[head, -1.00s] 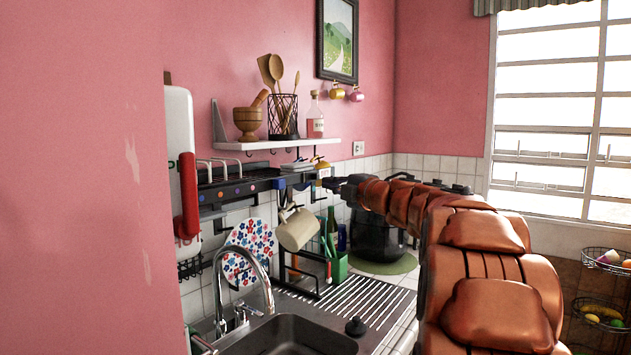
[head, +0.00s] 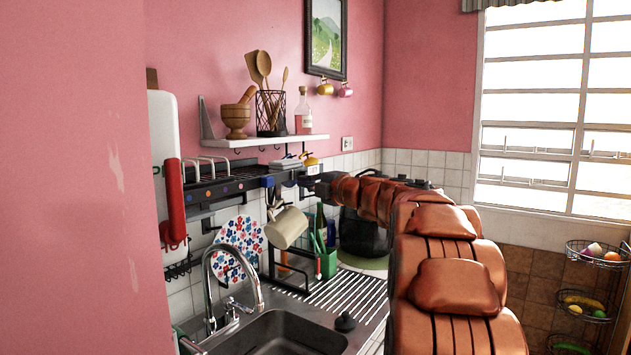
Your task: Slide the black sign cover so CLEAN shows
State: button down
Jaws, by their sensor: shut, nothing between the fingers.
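My gripper (head: 306,179) is at the far end of my orange-brown padded arm, at the right end of the black rail under the wall shelf. It is small and dark in the head view; it is shut with nothing in it. A small pale plate (head: 313,170) shows right beside it, with marks too small to read. I cannot tell whether this is the sign. The black cover cannot be told apart from the dark rail and gripper parts, and the word CLEAN is not readable. I cannot tell whether my gripper touches anything.
A black rail (head: 228,187) with coloured dots runs along the wall. Below it hang a cream mug (head: 289,228) and a flowered round board (head: 238,246). A white shelf (head: 263,142) holds a mortar, utensils and a bottle. The sink (head: 285,335) and tap are in front.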

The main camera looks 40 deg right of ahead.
aim_at(297, 175)
jog(key=w, duration=0.2)
jog(key=w+p, duration=0.1)
jog(key=w, duration=0.1)
jog(key=shift+a+r, duration=0.1)
jog(key=shift+a, duration=0.15)
jog(key=shift+w+d+p, duration=0.25)
jog(key=shift+w+d, duration=0.1)
jog(key=shift+d, duration=0.2)
jog(key=shift+w+d+p, duration=0.2)
jog(key=shift+w+d, duration=0.1)
jog(key=shift+d, duration=0.25)
jog(key=shift+w+d+p, duration=0.3)
jog(key=shift+d, duration=0.5)
jog(key=shift+d, duration=0.1)
